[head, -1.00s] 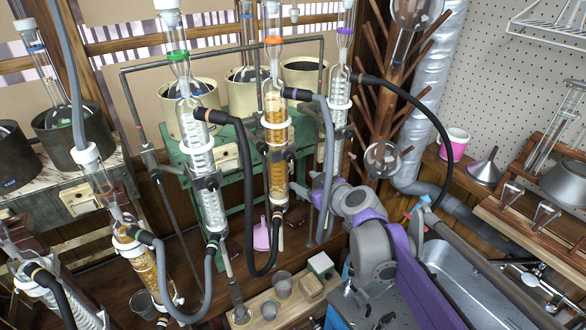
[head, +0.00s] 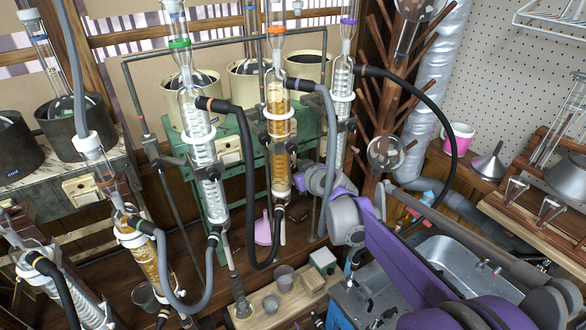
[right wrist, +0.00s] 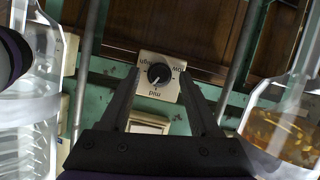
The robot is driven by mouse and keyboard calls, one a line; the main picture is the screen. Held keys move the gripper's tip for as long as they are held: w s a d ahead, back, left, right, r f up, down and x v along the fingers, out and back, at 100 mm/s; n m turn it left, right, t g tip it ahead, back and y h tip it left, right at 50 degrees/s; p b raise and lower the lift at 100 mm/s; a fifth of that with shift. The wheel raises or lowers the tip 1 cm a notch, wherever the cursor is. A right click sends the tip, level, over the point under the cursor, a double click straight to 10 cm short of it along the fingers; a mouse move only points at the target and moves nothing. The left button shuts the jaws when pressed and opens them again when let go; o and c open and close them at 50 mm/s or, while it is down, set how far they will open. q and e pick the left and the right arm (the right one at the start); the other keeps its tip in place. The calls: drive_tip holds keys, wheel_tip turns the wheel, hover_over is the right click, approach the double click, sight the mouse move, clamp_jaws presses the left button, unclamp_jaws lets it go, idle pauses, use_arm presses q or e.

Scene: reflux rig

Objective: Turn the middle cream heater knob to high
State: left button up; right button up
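Three cream heaters stand on the green bench (head: 215,190): a left (head: 177,98), a middle (head: 243,86) and a right one (head: 296,68). In the right wrist view a black round knob (right wrist: 160,74) sits on a cream plate (right wrist: 172,92), its lettering upside down. Its small pointer seems to face the mid mark. My right gripper (right wrist: 159,72) is open, its two fingers on either side of the knob; contact is not clear. In the head view my right wrist (head: 322,182) is at the bench, its fingers hidden. My left gripper is not in view.
An amber-filled condenser (head: 278,130) and a clear condenser with a purple ring (head: 341,105) stand close around my right wrist. Black and grey hoses (head: 250,200) loop in front.

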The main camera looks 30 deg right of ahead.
clamp_jaws()
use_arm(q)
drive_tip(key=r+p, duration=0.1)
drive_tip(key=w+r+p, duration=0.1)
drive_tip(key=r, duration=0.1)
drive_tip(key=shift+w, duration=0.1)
use_arm(e)
drive_tip(key=m+y, duration=0.2)
drive_tip(key=m, duration=0.1)
drive_tip(key=shift+d, duration=0.25)
drive_tip(key=shift+r, duration=0.1)
unclamp_jaws()
drive_tip(key=shift+s, duration=0.1)
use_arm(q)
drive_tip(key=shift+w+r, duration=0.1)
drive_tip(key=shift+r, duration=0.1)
use_arm(e)
drive_tip(key=v, duration=1)
drive_tip(key=shift+s+r, duration=0.15)
drive_tip(key=shift+s, duration=0.1)
